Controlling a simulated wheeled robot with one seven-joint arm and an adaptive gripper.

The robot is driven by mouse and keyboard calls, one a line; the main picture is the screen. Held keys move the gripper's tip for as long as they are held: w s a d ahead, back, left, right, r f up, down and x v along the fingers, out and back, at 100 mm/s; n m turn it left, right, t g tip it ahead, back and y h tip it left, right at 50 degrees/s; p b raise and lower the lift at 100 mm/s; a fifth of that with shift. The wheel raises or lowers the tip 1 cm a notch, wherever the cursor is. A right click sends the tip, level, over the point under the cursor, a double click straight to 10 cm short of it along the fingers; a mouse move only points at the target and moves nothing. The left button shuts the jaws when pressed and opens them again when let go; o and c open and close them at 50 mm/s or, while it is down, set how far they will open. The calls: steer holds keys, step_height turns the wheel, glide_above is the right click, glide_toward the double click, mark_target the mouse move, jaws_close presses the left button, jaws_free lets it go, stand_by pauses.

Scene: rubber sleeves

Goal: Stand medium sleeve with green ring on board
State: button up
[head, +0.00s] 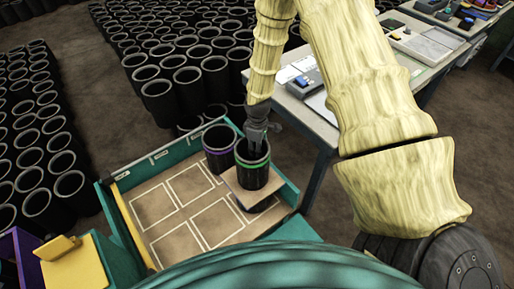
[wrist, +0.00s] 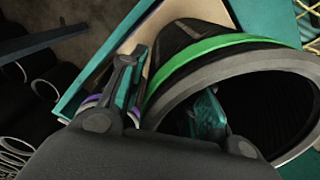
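The medium sleeve with the green ring (head: 254,172) is black and stands upright at the right of the teal tray. A small tan board (head: 236,191) shows at its foot; the exact contact is hard to see. My gripper (head: 257,140) is at its rim. In the wrist view my gripper (wrist: 172,85) straddles the wall of the green-ringed sleeve (wrist: 215,55), one finger inside and one outside. Space shows between the inner finger and the wall, so the fingers look open around it.
A purple-ringed sleeve (head: 219,157) stands just left, behind the green-ringed one. The teal tray (head: 160,158) has a floor with empty outlined squares to the left. Black sleeves (head: 188,80) fill the ground behind. A table (head: 312,112) stands behind right.

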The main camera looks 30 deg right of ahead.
step_height(320, 180, up, 13)
steer(key=b, duration=0.3)
stand_by(0.6)
steer(key=shift+r, duration=0.1)
